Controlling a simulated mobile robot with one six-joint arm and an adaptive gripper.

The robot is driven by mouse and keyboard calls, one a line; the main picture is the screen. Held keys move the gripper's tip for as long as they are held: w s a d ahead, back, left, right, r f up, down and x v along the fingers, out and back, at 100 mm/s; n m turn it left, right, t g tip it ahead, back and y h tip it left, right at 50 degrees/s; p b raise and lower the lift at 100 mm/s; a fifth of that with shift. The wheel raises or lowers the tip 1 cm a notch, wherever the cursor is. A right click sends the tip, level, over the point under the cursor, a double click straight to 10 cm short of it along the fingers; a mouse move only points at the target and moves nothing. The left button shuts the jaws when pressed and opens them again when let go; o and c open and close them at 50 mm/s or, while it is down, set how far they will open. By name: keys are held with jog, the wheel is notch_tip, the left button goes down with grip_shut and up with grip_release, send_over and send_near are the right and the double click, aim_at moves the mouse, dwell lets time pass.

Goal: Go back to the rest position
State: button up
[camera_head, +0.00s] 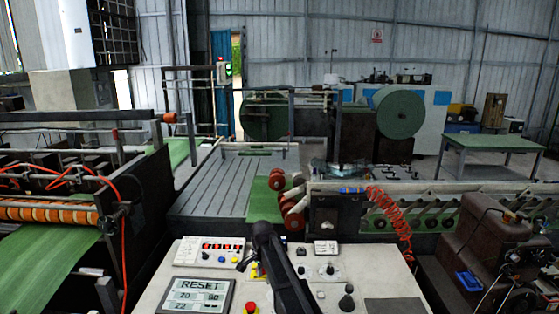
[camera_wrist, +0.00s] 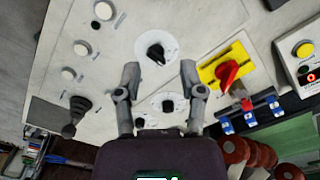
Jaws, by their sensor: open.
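My gripper (camera_wrist: 160,82) shows in the wrist view with its two fingers apart and nothing between them. It hangs over the pale control panel (camera_wrist: 105,80). A black rotary knob (camera_wrist: 156,53) on a white disc lies beyond and between the fingertips in the picture. Another dark knob (camera_wrist: 168,105) sits nearer the gripper's palm. I cannot tell the gap between fingers and panel. In the head view my dark arm crosses the panel (camera_head: 345,290) and hides part of it. The gripper's fingers are not clear there.
Behind are red rollers (camera_head: 294,205) and a coiled red hose (camera_head: 388,212). A green table (camera_head: 492,142) stands back right.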

jog(key=s+d+f+n+b, duration=0.1)
jog(key=s+d, duration=0.3)
jog(key=s+d+f+n+b, duration=0.1)
jog(key=s+d+f+b, duration=0.1)
jog(key=s+d, duration=0.1)
jog(key=s+d+f+n+b, duration=0.2)
jog(key=s+d, duration=0.2)
jog(key=d, duration=0.2)
jog(key=shift+s+f, duration=0.1)
jog(key=shift+s, duration=0.25)
jog(key=s+d+f+n+b, duration=0.4)
jog(key=s+d, duration=0.5)
jog(key=s, duration=0.4)
jog(key=shift+d+f+n, duration=0.15)
jog(key=shift+d+n, duration=0.05)
jog(key=shift+n, duration=0.3)
